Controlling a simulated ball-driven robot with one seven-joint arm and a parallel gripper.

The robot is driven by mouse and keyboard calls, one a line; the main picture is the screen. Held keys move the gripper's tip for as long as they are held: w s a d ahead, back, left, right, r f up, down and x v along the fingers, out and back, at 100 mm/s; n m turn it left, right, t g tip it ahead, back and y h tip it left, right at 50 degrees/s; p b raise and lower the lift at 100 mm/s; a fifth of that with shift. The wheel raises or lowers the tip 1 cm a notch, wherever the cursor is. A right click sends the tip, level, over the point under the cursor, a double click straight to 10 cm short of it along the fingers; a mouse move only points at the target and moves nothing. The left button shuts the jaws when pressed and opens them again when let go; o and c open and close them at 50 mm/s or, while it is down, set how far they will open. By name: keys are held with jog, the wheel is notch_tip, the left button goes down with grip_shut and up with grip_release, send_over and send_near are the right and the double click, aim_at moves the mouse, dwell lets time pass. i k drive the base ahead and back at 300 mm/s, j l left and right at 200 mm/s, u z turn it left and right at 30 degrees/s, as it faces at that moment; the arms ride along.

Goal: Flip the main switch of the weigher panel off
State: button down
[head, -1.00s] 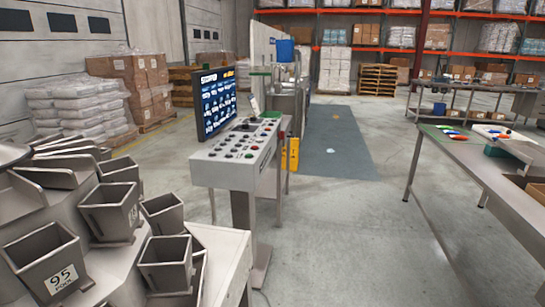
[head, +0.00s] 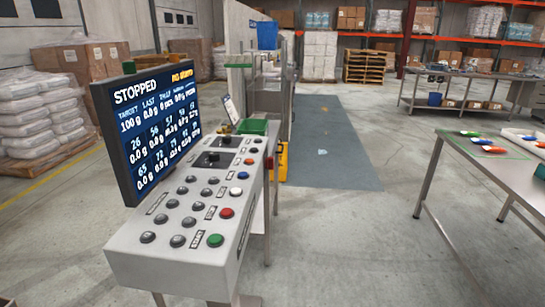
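The weigher panel (head: 128,256) is a light grey sloped console on a post, at the left of the head view. Its top carries rows of dark knobs, a green button (head: 215,240), a red button (head: 226,213), a white one and a blue one. Two black plates with switch-like parts (head: 214,159) sit toward its far end; I cannot tell which is the main switch or its position. The screen (head: 150,125) behind it reads "STOPPED". My gripper is not in view.
A steel table (head: 500,165) with coloured items stands at the right. Clear concrete floor lies between it and the panel, with a grey floor strip (head: 325,145) beyond. A green tray (head: 252,127) is at the panel's far end. Pallets of sacks (head: 40,120) stand at the left.

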aim_at(269, 161)
jog(key=i, duration=1.75)
jog(key=i+u, duration=0.2)
